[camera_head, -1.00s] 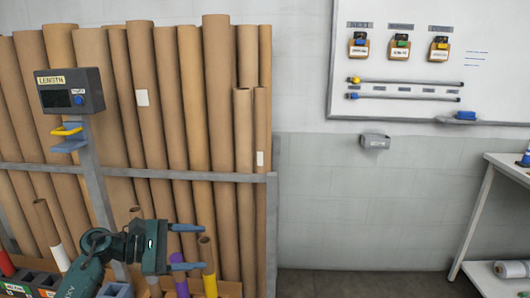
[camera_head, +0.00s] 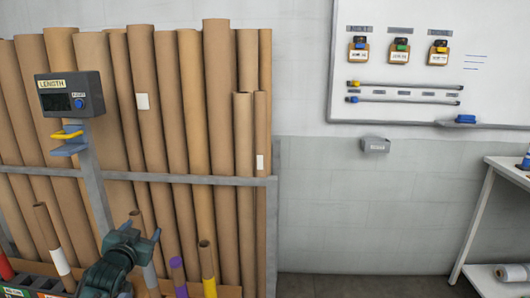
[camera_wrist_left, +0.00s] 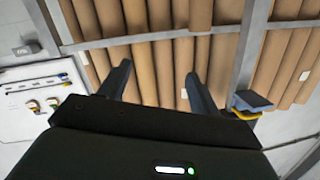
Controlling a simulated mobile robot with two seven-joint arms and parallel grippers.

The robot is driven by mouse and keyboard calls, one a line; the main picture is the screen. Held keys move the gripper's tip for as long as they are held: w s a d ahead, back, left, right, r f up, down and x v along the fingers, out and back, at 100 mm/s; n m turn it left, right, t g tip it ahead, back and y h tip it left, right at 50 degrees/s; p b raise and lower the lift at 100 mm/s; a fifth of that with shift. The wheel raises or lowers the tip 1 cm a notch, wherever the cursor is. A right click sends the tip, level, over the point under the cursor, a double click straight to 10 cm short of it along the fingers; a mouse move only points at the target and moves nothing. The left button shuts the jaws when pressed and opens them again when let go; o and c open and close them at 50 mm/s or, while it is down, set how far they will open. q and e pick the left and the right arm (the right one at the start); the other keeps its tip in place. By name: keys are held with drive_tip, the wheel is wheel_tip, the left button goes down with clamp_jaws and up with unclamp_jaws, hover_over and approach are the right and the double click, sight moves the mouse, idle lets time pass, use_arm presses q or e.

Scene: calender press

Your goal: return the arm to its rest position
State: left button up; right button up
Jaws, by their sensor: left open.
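My left gripper (camera_head: 143,238) is low at the left in the head view, in front of the rack of cardboard tubes. Its two fingers stand apart with nothing between them. In the left wrist view the open fingers (camera_wrist_left: 158,80) point toward the tubes (camera_wrist_left: 155,65) and the rack's grey rail (camera_wrist_left: 150,37). My right gripper is not in view.
A length gauge box (camera_head: 70,93) on a grey post, with a yellow-and-blue holder (camera_head: 68,139), stands left of the gripper. Short tubes with coloured bands, such as a yellow one (camera_head: 209,287), stand near it. A whiteboard (camera_head: 400,85) and white table (camera_head: 510,165) are right; floor between is clear.

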use_arm(q)
drive_tip(key=s+d+f+m+g+h, duration=0.1)
drive_tip(key=s+d+f+g+h, duration=0.1)
drive_tip(key=s+d+f, duration=0.55)
drive_tip(key=s+d+f+g+h, duration=0.1)
drive_tip(key=s+d+f, duration=0.3)
drive_tip(key=s+f, duration=0.6)
drive_tip(key=s+d+f+g, duration=0.1)
drive_tip(key=s+d, duration=0.2)
drive_tip(key=s, duration=0.6)
drive_tip(key=s+d+f+n+g+h, duration=0.1)
drive_tip(key=s+d+f, duration=0.1)
drive_tip(key=s, duration=0.8)
drive_tip(key=shift+d+g+h, duration=0.3)
drive_tip(key=shift+d+g, duration=0.1)
drive_tip(key=shift+d, duration=0.5)
drive_tip(key=shift+s, duration=0.1)
drive_tip(key=shift+c, duration=0.5)
